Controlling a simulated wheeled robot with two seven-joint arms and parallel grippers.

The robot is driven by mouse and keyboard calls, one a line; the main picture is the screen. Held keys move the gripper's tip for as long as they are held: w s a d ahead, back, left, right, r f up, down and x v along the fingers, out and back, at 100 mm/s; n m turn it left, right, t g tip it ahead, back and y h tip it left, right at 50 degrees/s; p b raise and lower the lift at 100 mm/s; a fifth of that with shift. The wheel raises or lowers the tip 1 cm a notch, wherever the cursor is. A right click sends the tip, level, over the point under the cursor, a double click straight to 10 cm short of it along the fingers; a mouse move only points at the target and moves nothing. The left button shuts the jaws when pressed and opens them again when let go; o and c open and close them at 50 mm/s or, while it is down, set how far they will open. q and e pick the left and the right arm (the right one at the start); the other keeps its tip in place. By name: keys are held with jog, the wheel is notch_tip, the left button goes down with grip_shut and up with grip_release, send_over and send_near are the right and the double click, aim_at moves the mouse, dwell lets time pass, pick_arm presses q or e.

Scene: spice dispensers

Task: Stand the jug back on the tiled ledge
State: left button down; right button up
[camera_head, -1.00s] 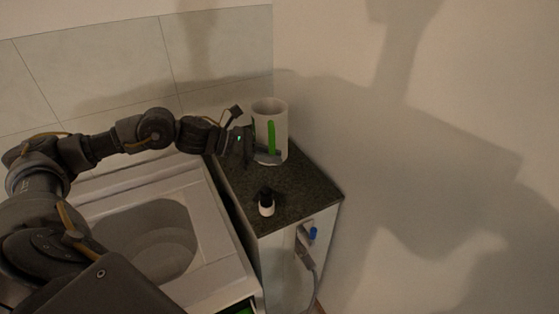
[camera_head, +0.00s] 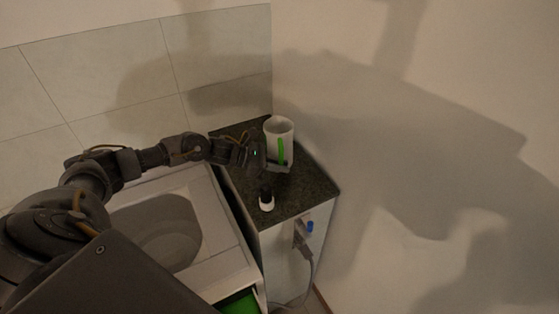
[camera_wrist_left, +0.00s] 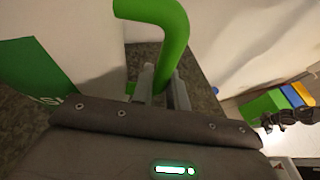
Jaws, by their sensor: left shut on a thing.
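The jug (camera_head: 279,150) is white with a green handle and looks upright over the dark speckled top (camera_head: 305,188) of the corner cabinet. I cannot tell whether its base touches that top. My left gripper (camera_head: 268,163) reaches in from the left and is shut on the jug's handle. In the left wrist view the green handle (camera_wrist_left: 168,38) rises from between the fingers (camera_wrist_left: 160,88), with the white jug wall (camera_wrist_left: 75,35) behind it. My right gripper is out of view. Pale tiles (camera_head: 120,70) line the back wall.
A small white bottle with a black cap (camera_head: 266,199) stands on the dark top in front of the jug. A white unit with a round basin (camera_head: 160,232) is to the left. A blue-tipped fitting with a hose (camera_head: 307,228) hangs at the cabinet front. The right wall is close.

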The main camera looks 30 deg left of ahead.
pick_arm(q)
jog(key=shift+f+b, duration=0.1)
jog(key=shift+b, duration=0.3)
jog(key=c, duration=1.4)
grip_release()
jog(key=shift+s, duration=0.1)
